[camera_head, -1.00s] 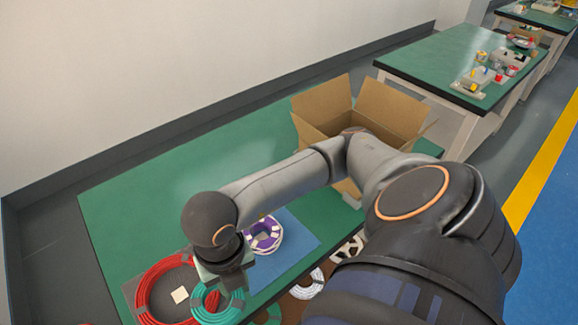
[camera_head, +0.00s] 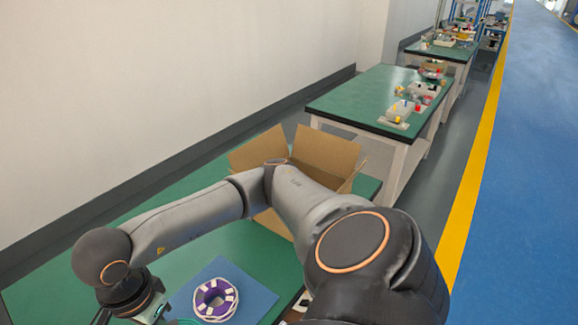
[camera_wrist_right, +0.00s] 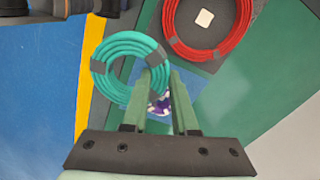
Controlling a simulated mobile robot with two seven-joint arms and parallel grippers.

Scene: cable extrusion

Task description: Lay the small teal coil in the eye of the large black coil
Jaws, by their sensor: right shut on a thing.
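The small teal coil (camera_wrist_right: 108,82) shows in the right wrist view, with dark grey ties around it. My right gripper (camera_wrist_right: 160,78) is shut on its rim. In the head view my right gripper (camera_head: 150,312) is at the lower left edge, and only a sliver of the teal coil (camera_head: 186,322) shows beside it. My left gripper is not in view.
A red coil (camera_wrist_right: 173,37) lies around a pale square in the wrist view. A purple and white coil (camera_head: 230,305) lies on a blue mat (camera_head: 258,297). An open cardboard box (camera_head: 325,150) stands at the green table's (camera_head: 190,183) far end. Another table (camera_head: 350,92) stands beyond.

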